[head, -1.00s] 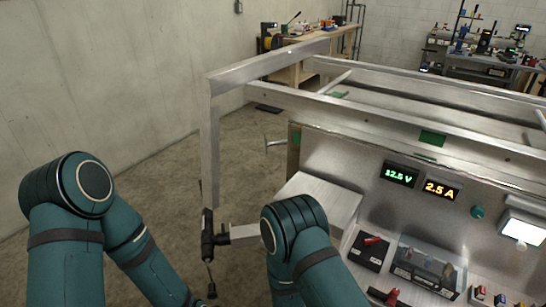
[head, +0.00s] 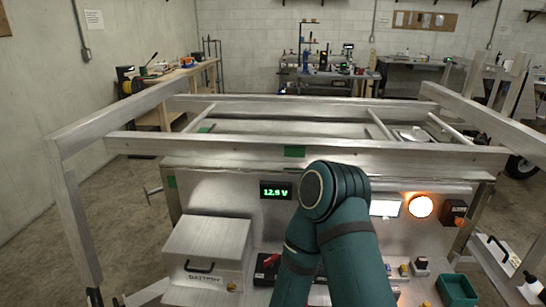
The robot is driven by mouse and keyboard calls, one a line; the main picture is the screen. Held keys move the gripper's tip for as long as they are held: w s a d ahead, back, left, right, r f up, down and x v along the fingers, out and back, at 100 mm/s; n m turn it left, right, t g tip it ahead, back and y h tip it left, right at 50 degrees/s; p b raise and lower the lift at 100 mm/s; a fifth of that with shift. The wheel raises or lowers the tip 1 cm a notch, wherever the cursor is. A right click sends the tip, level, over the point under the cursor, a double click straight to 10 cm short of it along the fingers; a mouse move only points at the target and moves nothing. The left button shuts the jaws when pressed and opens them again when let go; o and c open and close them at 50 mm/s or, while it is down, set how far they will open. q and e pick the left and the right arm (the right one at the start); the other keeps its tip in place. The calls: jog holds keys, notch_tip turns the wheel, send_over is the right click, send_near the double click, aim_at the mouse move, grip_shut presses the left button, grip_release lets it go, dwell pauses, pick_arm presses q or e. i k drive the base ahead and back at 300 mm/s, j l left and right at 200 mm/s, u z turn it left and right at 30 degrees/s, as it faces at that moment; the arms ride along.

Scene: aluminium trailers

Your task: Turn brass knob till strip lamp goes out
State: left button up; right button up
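A lit white rectangular lamp (head: 385,208), which may be the strip lamp, shows on the upright metal panel (head: 225,200) just right of my teal arm in the head view. I cannot pick out a brass knob for certain. A small yellowish thing sits low on the battery box (head: 210,250), too small to tell. One of my arms rises in front of the panel and hides its middle. Neither gripper is in view.
A green voltage display (head: 276,191) and a round glowing orange lamp (head: 420,206) are on the panel. The aluminium trailer frame (head: 330,154) spans the view.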

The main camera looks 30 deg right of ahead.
aim_at(231, 288)
jog(key=z, duration=1.35)
jog(key=l+u, duration=0.2)
jog(key=u, duration=0.2)
jog(key=l+u, duration=0.25)
jog(key=u, duration=0.2)
jog(key=l+u, duration=0.2)
jog(key=u, duration=0.2)
